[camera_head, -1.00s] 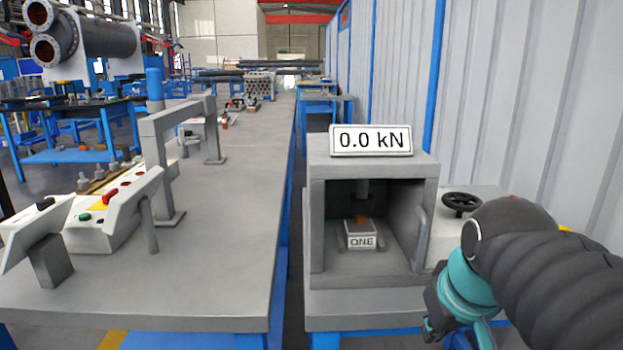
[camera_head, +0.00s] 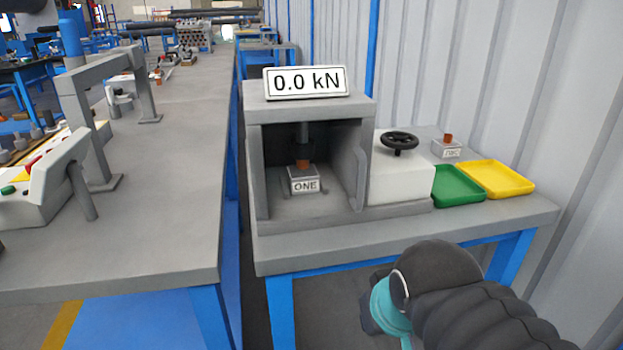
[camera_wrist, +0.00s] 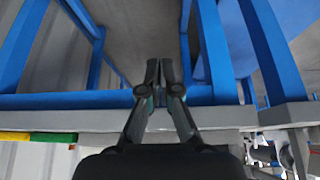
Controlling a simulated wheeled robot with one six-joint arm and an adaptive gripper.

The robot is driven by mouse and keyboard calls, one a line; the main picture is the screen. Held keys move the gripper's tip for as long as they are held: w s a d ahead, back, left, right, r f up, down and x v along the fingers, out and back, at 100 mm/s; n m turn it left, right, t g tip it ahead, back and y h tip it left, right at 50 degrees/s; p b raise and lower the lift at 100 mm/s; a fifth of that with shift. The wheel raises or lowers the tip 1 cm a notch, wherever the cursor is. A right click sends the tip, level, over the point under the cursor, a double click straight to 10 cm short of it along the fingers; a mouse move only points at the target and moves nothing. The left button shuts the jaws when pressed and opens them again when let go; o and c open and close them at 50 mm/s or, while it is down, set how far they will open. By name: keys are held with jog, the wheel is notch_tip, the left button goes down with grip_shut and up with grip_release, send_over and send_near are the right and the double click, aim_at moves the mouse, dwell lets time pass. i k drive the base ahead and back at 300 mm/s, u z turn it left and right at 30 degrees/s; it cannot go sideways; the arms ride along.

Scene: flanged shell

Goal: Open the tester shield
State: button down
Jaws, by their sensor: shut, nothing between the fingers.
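The tester (camera_head: 312,90) is a grey box with a "0.0 kN" display on top, standing on a bench in the head view. Its front shows a dark chamber holding a block labelled "ONE" (camera_head: 304,182) with a copper-coloured piece on it. A grey upright handle (camera_head: 361,180) is at the right edge of the chamber front. I cannot tell whether a clear shield covers the opening. My gripper (camera_wrist: 160,68) is shut and empty in the wrist view, apart from the bench. In the head view my wrist is low, in front of the bench, and hides most of the gripper.
Right of the chamber are a white housing with a black handwheel (camera_head: 400,141), a green tray (camera_head: 458,188), a yellow tray (camera_head: 497,178) and a second labelled block (camera_head: 446,150). Blue bench legs (camera_head: 280,312) stand below. A long grey bench (camera_head: 170,200) is at left, beyond a narrow gap.

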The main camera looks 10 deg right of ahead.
aim_at(357, 205)
jog(key=z, duration=1.55)
jog(key=k, duration=0.7)
jog(key=u, duration=1.55)
